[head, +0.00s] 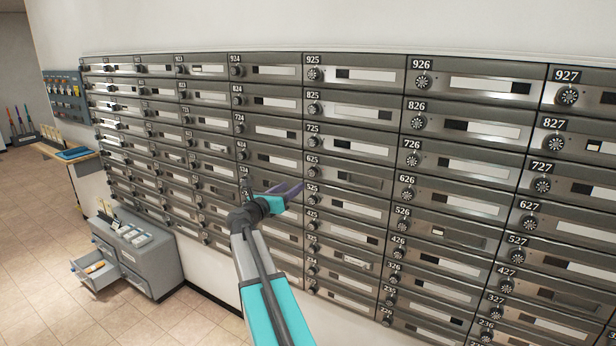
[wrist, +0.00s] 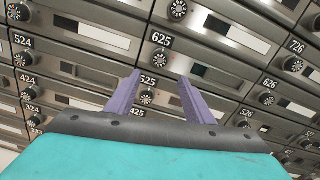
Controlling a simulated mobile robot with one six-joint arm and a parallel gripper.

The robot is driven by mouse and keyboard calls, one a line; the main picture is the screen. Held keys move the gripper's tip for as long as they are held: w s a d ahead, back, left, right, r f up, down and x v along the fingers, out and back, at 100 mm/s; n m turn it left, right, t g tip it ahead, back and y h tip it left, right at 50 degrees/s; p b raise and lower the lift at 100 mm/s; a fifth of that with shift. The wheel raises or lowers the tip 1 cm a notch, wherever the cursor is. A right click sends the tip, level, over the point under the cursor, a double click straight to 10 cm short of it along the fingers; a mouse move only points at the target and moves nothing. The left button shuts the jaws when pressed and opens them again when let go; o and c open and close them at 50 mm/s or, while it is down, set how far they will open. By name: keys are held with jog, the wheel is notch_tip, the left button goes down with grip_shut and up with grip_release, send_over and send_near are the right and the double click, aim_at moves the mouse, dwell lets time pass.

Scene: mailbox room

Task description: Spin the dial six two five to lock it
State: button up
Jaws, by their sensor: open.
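The 625 dial (head: 312,174) is a small round dark knob under its number plate at the left end of its mailbox door (head: 345,179). In the wrist view the 625 dial (wrist: 158,60) shows whole, just beyond and between the tips of my gripper. My gripper (head: 298,187) is open with nothing between its purple fingers. It points at the wall of boxes, just left of and below the 625 dial in the head view. In the wrist view the 525 dial (wrist: 147,97) shows between the fingers (wrist: 160,76). Whether the 625 door is fully flush I cannot tell.
Similar dials and doors fill the wall close around, including the 725 dial (head: 312,142) above and the 626 dial (head: 407,194) to the right. A grey cabinet (head: 150,262) with an open drawer (head: 97,272) stands on the floor at left. The tiled floor has free room.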

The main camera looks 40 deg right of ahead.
aim_at(311, 174)
jog(key=p+x, duration=0.3)
jog(key=x, duration=0.7)
jog(key=shift+w+d+r+p, duration=0.1)
jog(key=shift+d+p, duration=0.2)
jog(key=shift+d, duration=0.1)
jog(key=shift+w+d, duration=0.1)
jog(key=shift+d, duration=0.6)
jog(key=c, duration=1)
